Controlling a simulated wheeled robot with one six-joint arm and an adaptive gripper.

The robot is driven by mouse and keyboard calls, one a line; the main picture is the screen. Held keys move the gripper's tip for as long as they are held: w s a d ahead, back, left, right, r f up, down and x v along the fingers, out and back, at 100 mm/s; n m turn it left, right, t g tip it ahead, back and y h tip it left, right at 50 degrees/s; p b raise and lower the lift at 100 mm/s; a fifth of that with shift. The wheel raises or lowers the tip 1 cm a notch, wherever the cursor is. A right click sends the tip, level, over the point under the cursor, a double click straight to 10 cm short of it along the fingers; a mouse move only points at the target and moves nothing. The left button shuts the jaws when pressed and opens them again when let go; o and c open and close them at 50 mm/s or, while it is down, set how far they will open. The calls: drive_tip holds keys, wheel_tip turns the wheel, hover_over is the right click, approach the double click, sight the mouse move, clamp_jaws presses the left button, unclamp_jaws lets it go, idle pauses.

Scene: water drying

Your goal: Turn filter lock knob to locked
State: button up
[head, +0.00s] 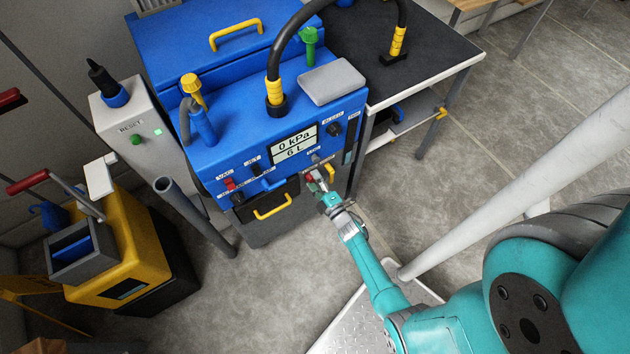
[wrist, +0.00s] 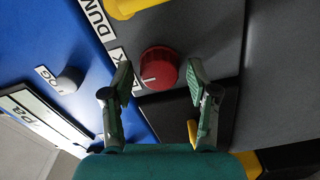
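The red filter lock knob (wrist: 160,66) is round with a white pointer line, on the dark front panel of the blue machine (head: 230,130). In the wrist view the line points toward the left, at a white label whose text is mostly hidden by a finger. My gripper (wrist: 158,74) is open, with one green-padded finger on each side of the knob and a visible gap at least on the right. Whether the left finger touches it I cannot tell. In the head view my gripper (head: 321,188) is at the machine's lower right front, and the knob (head: 310,177) shows small beside it.
A display (head: 295,144) reads 0 kPa and 6 L. A yellow handle (head: 272,207) and a red switch (head: 230,184) are left of my gripper. A yellow bar (wrist: 135,6) lies near the knob in the wrist view.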

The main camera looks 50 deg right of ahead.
drive_tip(key=shift+s, duration=0.15)
drive_tip(key=v, duration=1.1)
drive_tip(key=shift+s, duration=0.35)
drive_tip(key=shift+a, duration=0.2)
drive_tip(key=s+a+r+m, duration=0.3)
drive_tip(key=s+a+r, duration=0.2)
drive_tip(key=a, duration=0.3)
drive_tip(key=s+a+r+m+g+y, duration=0.1)
drive_tip(key=s+a+r+m, duration=0.2)
drive_tip(key=r, duration=0.6)
drive_tip(key=s+a+r+m+y, duration=0.2)
drive_tip(key=s+a+r+m, duration=0.1)
drive_tip(key=s+r, duration=0.4)
drive_tip(key=s+a+r+m+g+y, duration=0.1)
drive_tip(key=s+a+r+m+y, duration=0.1)
drive_tip(key=r, duration=0.9)
drive_tip(key=s+a+m, duration=0.1)
drive_tip(key=s+a, duration=0.1)
drive_tip(key=s, duration=0.1)
drive_tip(key=shift+s+r+g, duration=0.3)
drive_tip(key=shift+s+r, duration=0.05)
drive_tip(key=shift+s, duration=0.05)
